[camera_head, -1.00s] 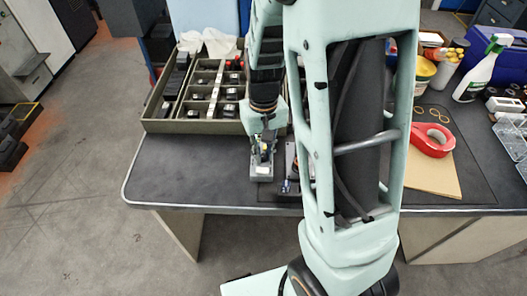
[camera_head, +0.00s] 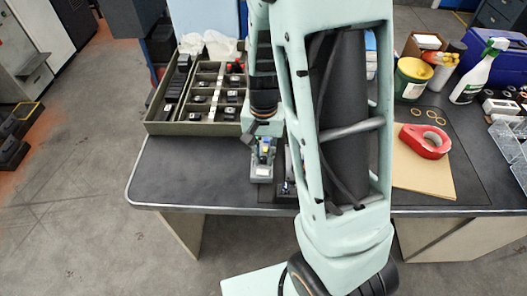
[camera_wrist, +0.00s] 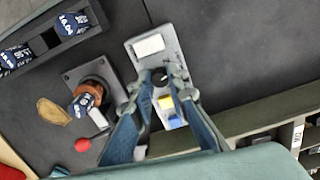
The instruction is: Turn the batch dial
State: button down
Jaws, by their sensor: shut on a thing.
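The batch dial is a small black knob (camera_wrist: 159,78) on a grey box (camera_wrist: 148,46) with a white label, in the wrist view. My gripper (camera_wrist: 160,77) has its two blue-grey fingers on either side of the knob and is shut on it. A blue and yellow part (camera_wrist: 172,108) shows on the box between the fingers. In the head view, the grey box (camera_head: 262,173) sits near the front edge of the bench, with my gripper (camera_head: 264,155) down over it. The knob is hidden there by my gripper.
A fixture with an upright copper-coloured cylinder (camera_wrist: 92,93) and a red-knobbed lever (camera_wrist: 83,145) stand beside the box. A divided tray (camera_head: 190,128) lies behind it. The bench's left front (camera_head: 185,180) is clear.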

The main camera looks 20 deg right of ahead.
aim_at(264, 159)
jog(key=shift+m+p, duration=0.4)
jog(key=shift+m, duration=0.7)
jog(key=shift+w, duration=0.1)
jog(key=c, duration=1.8)
grip_release()
jog(key=shift+c, duration=0.2)
jog(key=shift+r, duration=0.15)
notch_tip(264, 159, up, 12)
jog(key=shift+d+f, duration=0.1)
jog(key=shift+f, duration=0.1)
